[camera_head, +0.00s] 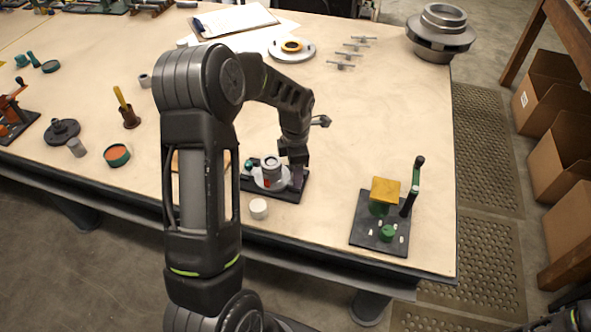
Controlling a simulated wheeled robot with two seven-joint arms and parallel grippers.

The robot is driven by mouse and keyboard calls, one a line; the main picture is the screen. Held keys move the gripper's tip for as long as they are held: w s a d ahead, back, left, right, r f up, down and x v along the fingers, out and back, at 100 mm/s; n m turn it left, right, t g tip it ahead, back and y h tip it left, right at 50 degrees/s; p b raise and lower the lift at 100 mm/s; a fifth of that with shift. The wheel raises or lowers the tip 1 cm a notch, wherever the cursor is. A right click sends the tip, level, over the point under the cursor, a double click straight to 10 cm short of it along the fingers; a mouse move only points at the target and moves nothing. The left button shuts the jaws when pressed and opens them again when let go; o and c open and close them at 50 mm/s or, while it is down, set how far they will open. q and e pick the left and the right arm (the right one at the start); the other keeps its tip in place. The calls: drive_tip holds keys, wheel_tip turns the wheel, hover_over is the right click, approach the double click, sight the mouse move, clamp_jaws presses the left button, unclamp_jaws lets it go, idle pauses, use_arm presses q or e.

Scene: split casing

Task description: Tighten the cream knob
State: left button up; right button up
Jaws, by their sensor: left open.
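A small casing (271,171) with a grey round top, a white body and a red spot sits on a dark base plate (288,196) near the table's front edge. A cream cylindrical knob (258,208) shows just in front of this plate; I cannot tell whether it is attached to anything. My left gripper (294,181) points down at the right side of the casing, over the plate, with its jaws open. Its fingers are small and partly merge with the dark plate, so I cannot tell whether they touch the casing.
A dark plate with a yellow block (385,190), a green knob and a lever stands at the right front. A grey impeller (441,32) stands at the back right corner. The table between casing and right fixture is clear.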

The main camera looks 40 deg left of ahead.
use_arm(q)
clamp_jaws()
idle(0.4)
